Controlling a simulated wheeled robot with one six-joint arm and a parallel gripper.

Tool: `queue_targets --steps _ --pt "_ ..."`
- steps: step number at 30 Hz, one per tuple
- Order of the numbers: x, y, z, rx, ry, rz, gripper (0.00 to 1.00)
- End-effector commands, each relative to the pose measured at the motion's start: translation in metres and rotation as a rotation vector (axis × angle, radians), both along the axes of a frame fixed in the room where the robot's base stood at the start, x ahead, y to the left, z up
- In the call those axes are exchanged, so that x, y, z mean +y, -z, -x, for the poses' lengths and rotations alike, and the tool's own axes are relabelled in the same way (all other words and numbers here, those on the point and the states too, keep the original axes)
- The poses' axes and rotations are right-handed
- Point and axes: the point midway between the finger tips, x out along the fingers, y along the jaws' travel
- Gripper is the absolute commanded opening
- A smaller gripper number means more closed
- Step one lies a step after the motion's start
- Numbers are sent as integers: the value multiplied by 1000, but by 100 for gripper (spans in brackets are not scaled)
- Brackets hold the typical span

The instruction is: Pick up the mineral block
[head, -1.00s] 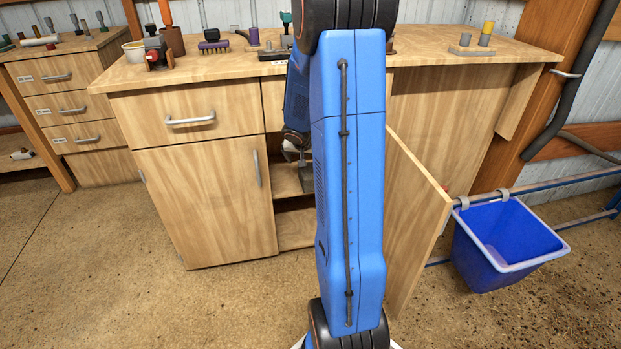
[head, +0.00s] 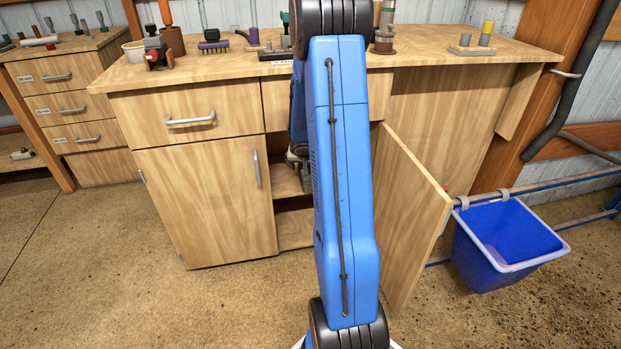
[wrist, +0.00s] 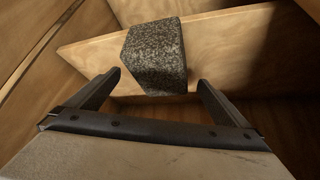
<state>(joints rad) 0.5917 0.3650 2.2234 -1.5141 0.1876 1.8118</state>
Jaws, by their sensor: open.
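The mineral block is a speckled grey-brown block (wrist: 154,58) on a wooden shelf in the wrist view. My gripper (wrist: 158,82) is open, with one finger low to the left of the block and the other low to its right. The block lies just beyond the fingertips, roughly between them; I cannot tell whether it touches either one. In the head view my gripper (head: 297,160) is partly visible at the open cupboard, left of my arm. My arm hides most of the cupboard opening there, and I cannot make out the block.
The shelf (wrist: 235,45) has wooden cupboard walls close around it. The cupboard door (head: 412,215) stands open on the right. A blue bin (head: 503,240) hangs beyond it. The workbench top (head: 225,64) carries several tools. The floor at front left is clear.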

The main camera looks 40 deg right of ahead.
Motion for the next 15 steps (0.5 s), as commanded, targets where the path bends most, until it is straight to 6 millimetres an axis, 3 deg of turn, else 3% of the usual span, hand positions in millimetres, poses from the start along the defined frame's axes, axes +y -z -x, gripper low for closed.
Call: queue_targets --steps 14,15 --pt "-5 9 -3 -1 0 -1 100" --pt "-5 9 -3 -1 0 -1 90"
